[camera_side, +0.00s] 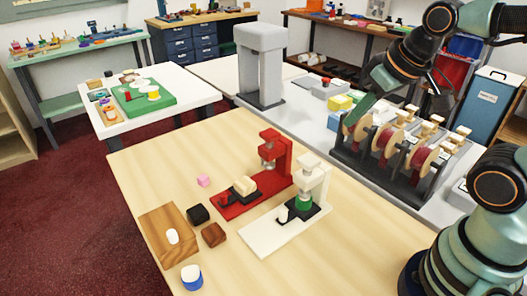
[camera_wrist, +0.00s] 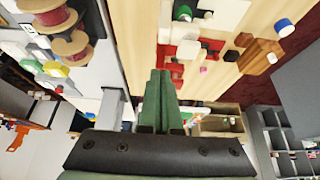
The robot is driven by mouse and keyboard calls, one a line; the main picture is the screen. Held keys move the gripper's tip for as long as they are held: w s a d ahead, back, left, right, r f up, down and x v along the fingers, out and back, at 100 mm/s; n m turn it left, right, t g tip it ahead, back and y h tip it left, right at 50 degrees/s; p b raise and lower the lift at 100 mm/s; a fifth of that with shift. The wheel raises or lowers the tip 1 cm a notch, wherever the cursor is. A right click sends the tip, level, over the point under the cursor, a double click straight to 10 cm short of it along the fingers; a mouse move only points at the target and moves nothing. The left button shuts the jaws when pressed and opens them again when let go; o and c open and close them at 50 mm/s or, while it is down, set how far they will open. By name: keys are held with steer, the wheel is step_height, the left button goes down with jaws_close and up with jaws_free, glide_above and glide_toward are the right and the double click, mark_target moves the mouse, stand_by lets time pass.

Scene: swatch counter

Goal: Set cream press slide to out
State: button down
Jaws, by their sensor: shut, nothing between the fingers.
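The cream press (camera_side: 262,240) stands on the wooden table, with its column and head at the back right of its base. Its dark slide (camera_side: 318,209) sits under the press head and carries a green round piece (camera_side: 303,201). A small white knob (camera_side: 283,214) stands at the slide's front end. My gripper (camera_side: 350,118) is shut and empty, well above and behind the cream press, apart from it. In the wrist view, its green fingers (camera_wrist: 160,75) point toward the presses, and the cream press (camera_wrist: 226,14) shows at the top.
A red press (camera_side: 235,205) stands left of the cream one, its slide out with a cream block (camera_side: 243,186) on it. Black (camera_side: 198,214), brown (camera_side: 213,234) and pink (camera_side: 203,181) blocks lie nearby. A spool rack (camera_side: 390,160) and grey tower (camera_side: 262,65) stand behind.

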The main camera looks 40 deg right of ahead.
steer(key=c, duration=0.7)
jaws_free()
steer(key=shift+r, duration=0.25)
steer(key=shift+c, duration=0.2)
step_height(320, 180, up, 5)
steer(key=n+g, duration=0.5)
steer(key=n, duration=0.7)
glide_above(283, 212)
steer(key=shift+n+g, duration=0.3)
step_height(283, 212, down, 27)
steer(key=shift+f, duration=0.15)
jaws_close()
